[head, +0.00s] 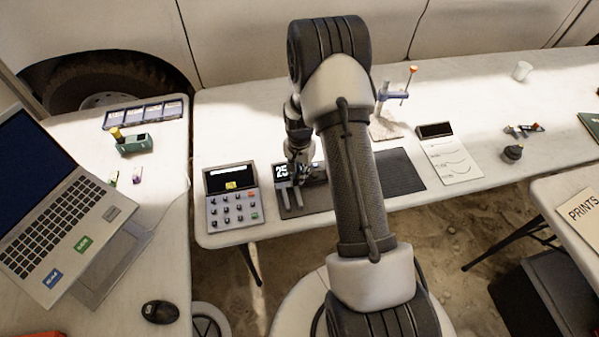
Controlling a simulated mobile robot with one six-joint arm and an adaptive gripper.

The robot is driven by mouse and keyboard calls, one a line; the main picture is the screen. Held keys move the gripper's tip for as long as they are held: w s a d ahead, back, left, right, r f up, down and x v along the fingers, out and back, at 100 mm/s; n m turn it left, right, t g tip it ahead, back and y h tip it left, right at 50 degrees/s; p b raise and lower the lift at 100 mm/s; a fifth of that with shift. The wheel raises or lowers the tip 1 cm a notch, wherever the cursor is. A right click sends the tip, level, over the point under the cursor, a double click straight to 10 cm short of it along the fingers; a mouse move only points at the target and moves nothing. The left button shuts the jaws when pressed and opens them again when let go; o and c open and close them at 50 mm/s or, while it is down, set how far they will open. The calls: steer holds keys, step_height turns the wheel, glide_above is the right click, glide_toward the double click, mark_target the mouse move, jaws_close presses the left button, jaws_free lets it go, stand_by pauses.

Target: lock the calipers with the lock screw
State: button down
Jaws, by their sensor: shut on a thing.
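The calipers (288,193) lie on a dark mat (318,202) near the front edge of the middle table, with grey jaws toward the front. Their display (281,171) shows large digits beginning with "25", partly covered by my gripper. My gripper (303,178) points down at the calipers, just right of these digits, and is shut on a part of them. The lock screw cannot be made out, as the fingers hide that spot. My arm hides the right part of the calipers and the mat's middle.
A keypad device (233,197) stands close on the left. A small stand (388,125) with an orange-topped post rises behind. A laptop (62,205) is on the left table. The table's back left is clear.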

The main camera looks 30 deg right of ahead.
steer(key=shift+m, duration=1)
steer(key=c, duration=1.5)
jaws_free()
steer(key=shift+c, duration=0.2)
step_height(320, 180, up, 12)
